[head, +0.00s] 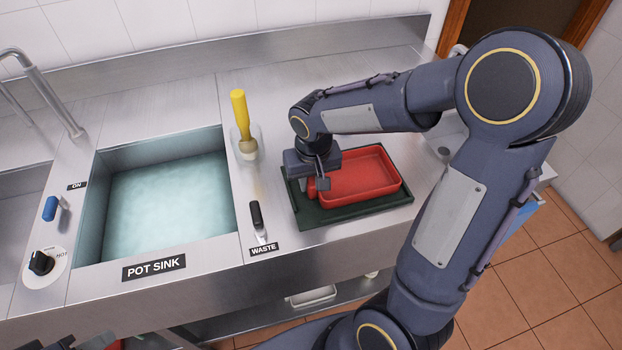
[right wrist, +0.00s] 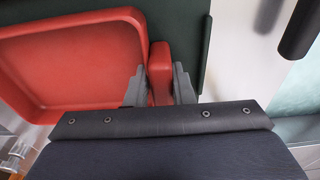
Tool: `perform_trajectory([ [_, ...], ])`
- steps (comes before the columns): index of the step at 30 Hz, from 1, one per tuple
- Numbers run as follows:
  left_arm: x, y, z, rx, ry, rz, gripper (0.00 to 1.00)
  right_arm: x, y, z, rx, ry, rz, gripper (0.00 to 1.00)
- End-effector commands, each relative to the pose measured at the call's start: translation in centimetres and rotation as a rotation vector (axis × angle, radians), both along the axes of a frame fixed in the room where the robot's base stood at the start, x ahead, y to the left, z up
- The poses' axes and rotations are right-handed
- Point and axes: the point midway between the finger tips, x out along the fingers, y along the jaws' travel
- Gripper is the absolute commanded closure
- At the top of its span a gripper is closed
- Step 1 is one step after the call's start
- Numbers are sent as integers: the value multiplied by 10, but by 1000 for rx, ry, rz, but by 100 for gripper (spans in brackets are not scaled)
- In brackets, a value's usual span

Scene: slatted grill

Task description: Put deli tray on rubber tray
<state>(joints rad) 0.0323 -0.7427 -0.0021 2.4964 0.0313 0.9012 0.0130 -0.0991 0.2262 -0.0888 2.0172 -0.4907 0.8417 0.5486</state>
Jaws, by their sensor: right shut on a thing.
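The red deli tray (head: 358,176) lies over the dark green rubber tray (head: 315,216) on the steel counter right of the sink. Whether it rests fully on the green tray or hangs slightly above it, I cannot tell. In the right wrist view the red deli tray (right wrist: 70,60) has a handle (right wrist: 160,72) between my fingers, with the green rubber tray (right wrist: 180,30) beneath. My right gripper (head: 320,184) is shut on that handle at the tray's left end; it also shows in the right wrist view (right wrist: 160,88). My left gripper is not clearly in view.
The pot sink (head: 165,205) with bluish water lies to the left. A yellow-handled brush (head: 241,115) stands in a holder behind the trays. A black-handled waste lever (head: 257,216) stands close left of the green tray. A faucet (head: 48,90) is at far left.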

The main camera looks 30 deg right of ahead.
Motion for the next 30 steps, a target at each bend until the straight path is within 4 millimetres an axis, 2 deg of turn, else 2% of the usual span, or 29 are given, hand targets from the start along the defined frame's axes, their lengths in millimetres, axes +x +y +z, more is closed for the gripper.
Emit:
perform_trajectory([
  [5,0,0,-5,0,0,0,64,0,0,-4,0,-1,0,100],
  [6,0,0,-3,0,0,0,64,0,0,-3,0,0,0,73],
  [10,0,0,-3,0,0,0,64,0,0,-2,0,0,0,57],
  [17,0,0,-3,0,0,0,64,0,0,-2,0,0,0,57],
  [22,0,0,1,0,0,0,64,0,0,7,0,-2,0,57],
  [26,0,0,2,0,0,0,64,-2,1,29,0,-6,0,57],
  [30,0,0,3,0,0,0,64,-6,2,61,1,-6,0,57],
])
